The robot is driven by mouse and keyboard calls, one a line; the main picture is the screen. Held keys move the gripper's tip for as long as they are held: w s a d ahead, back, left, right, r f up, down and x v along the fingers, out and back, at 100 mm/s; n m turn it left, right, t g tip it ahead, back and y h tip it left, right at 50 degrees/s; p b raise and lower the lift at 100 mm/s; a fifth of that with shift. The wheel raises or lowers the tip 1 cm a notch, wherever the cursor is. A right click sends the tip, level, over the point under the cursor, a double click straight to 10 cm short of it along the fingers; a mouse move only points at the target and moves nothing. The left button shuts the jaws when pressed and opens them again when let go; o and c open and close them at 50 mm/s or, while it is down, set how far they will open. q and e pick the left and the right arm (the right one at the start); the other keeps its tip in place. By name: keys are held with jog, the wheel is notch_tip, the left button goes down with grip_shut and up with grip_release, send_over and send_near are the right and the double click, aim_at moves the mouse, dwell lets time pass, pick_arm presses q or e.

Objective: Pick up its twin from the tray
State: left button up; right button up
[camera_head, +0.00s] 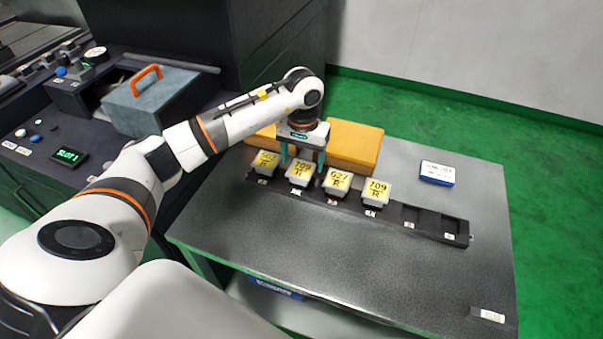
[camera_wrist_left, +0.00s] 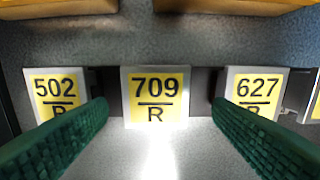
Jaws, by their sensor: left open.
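A dark slotted tray (camera_head: 430,231) holds a row of white blocks with yellow labels. From the left they are a 502 block (camera_head: 264,161), a 709 R block (camera_head: 299,174), a 627 block (camera_head: 337,181) and another 709 R block (camera_head: 376,192). My left gripper (camera_head: 303,160) is open and points down over the left 709 R block. In the left wrist view that 709 R block (camera_wrist_left: 156,98) lies between the two green fingers, with the 502 block (camera_wrist_left: 56,88) and the 627 block (camera_wrist_left: 255,88) outside them. Contact cannot be told. My right gripper is out of view.
An orange-yellow box (camera_head: 354,146) lies behind the tray, close to my left gripper. A small blue and white box (camera_head: 437,173) lies at the back right. The tray's right end has empty slots. A machine with a display reading SLOT 1 (camera_head: 68,156) stands left.

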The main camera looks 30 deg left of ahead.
aim_at(303, 169)
pick_arm(q)
notch_tip(303, 169, down, 5)
jog(key=shift+a+r+p, duration=0.1)
jog(key=shift+r+p, duration=0.1)
jog(key=shift+p, duration=0.4)
jog(key=shift+w, duration=0.1)
jog(key=c, duration=1.1)
